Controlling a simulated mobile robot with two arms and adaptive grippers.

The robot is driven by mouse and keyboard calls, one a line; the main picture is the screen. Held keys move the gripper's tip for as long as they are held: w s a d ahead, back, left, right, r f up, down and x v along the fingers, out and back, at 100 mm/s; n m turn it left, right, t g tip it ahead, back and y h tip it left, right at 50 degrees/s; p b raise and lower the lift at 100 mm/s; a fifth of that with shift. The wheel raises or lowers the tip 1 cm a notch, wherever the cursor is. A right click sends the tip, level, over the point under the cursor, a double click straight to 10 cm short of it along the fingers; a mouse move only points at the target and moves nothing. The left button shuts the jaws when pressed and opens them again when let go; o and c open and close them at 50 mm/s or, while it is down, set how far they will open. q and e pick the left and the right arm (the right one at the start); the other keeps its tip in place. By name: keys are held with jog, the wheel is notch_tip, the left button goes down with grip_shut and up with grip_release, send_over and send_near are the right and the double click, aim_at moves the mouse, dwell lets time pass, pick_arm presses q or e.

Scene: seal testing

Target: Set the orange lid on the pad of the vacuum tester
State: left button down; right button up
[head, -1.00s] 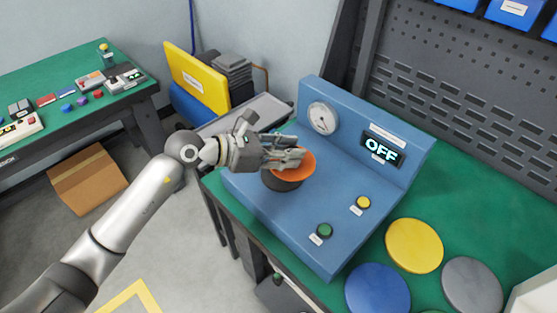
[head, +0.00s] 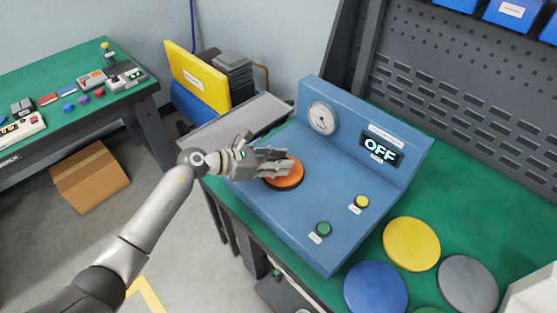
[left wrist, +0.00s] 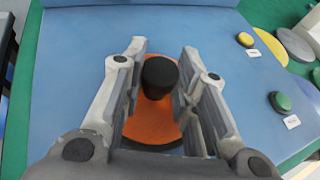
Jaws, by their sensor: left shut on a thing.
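The orange lid (head: 286,179) is at the dark round pad (head: 287,190) on the sloping top of the blue vacuum tester (head: 262,212). Only the pad's dark rim shows below the lid, and I cannot tell whether a small gap is left between them. My left gripper (head: 288,161) comes from the left over the lid. In the left wrist view its fingers (left wrist: 162,72) are on both sides of the lid's black knob (left wrist: 159,77), with the orange disc (left wrist: 152,122) below. My right gripper is not in view.
The tester has a gauge (head: 321,117), a display reading OFF (head: 381,149), a green button (head: 323,229) and a yellow button (head: 361,202). Yellow (head: 411,244), blue (head: 376,288) and grey (head: 467,284) discs lie on the green bench to the right.

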pick_arm(q)
jog(key=shift+f, duration=0.15)
jog(key=c, duration=1.1)
grip_release()
jog(key=shift+c, duration=0.2)
jog(key=shift+r, duration=0.25)
jog(key=b+v, duration=0.2)
jog(key=v, duration=0.8)
jog(key=shift+a, duration=0.25)
jog(key=shift+v, duration=0.8)
jog(key=shift+d+r, duration=0.15)
